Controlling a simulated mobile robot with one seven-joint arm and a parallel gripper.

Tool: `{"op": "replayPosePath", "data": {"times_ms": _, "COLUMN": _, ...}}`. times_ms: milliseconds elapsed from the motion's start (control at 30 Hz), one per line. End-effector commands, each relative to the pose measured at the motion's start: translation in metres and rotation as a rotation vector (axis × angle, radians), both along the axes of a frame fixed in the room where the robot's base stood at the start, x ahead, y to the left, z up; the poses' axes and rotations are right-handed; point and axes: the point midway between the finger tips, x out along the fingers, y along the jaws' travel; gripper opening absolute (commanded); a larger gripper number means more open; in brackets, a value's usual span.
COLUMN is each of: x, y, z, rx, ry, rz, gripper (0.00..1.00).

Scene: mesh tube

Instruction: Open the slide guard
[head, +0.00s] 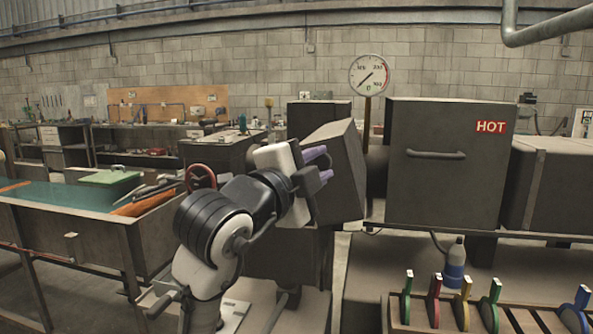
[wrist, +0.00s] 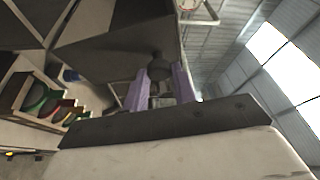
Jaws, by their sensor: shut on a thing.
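My gripper (head: 323,164) reaches in from the left, its two purple fingers against the near side of a dark grey, box-like cover (head: 343,185). The cover stands tilted, left of the big box with the HOT label (head: 440,185); it seems to be the slide guard, though no label shows on it. In the wrist view the fingers of my gripper (wrist: 161,78) are on either side of a small dark rounded part (wrist: 160,66), and the grey cover (wrist: 118,52) fills the upper left. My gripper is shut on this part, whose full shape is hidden.
A round gauge (head: 369,76) stands on a post behind. A red handwheel (head: 201,177) is left of my arm. A green-topped bench (head: 70,205) is at left. A rack of coloured discs (head: 480,318) and a blue-and-white bottle (head: 455,268) are at lower right.

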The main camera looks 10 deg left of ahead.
Motion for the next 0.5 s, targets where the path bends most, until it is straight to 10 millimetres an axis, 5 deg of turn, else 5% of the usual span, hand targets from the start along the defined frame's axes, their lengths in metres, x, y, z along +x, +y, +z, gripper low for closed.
{"op": "replayPosePath", "data": {"times_ms": 500, "x": -0.001, "y": -0.029, "z": -0.003, "rx": 0.22, "ry": -0.009, "rz": 0.0, "gripper": 0.0}}
